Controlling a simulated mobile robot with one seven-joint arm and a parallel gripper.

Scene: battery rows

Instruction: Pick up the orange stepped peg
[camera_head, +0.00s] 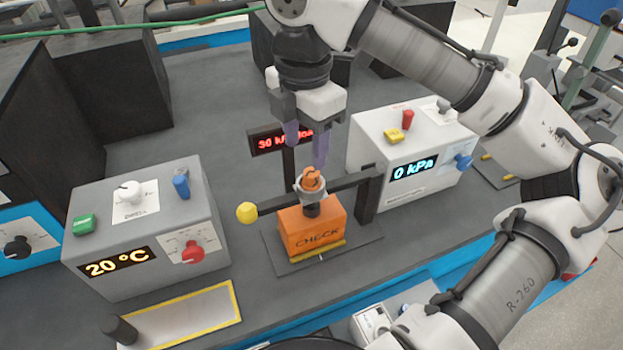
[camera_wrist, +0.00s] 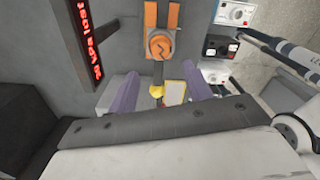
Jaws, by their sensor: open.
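The orange stepped peg (camera_head: 312,178) stands in a grey ring on the dark bar, above the orange block (camera_head: 313,236) marked CHECK. In the wrist view the peg (camera_wrist: 160,45) shows from above as a round orange top, beyond the fingertips. How deep it sits is hidden. My gripper (camera_head: 306,148) is open and empty, its two purple fingers pointing down a little above the peg. In the wrist view my gripper (camera_wrist: 159,92) has its fingers spread apart, with nothing between them that I can see held.
The dark bar ends in a yellow ball (camera_head: 247,212) at left and meets a black post (camera_head: 368,195) at right. A red-lettered display (camera_head: 282,140) stands behind. Grey box (camera_head: 145,230) reads 20 °C; white box (camera_head: 412,150) reads 0 kPa. A yellow-edged tray (camera_head: 236,290) lies front left.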

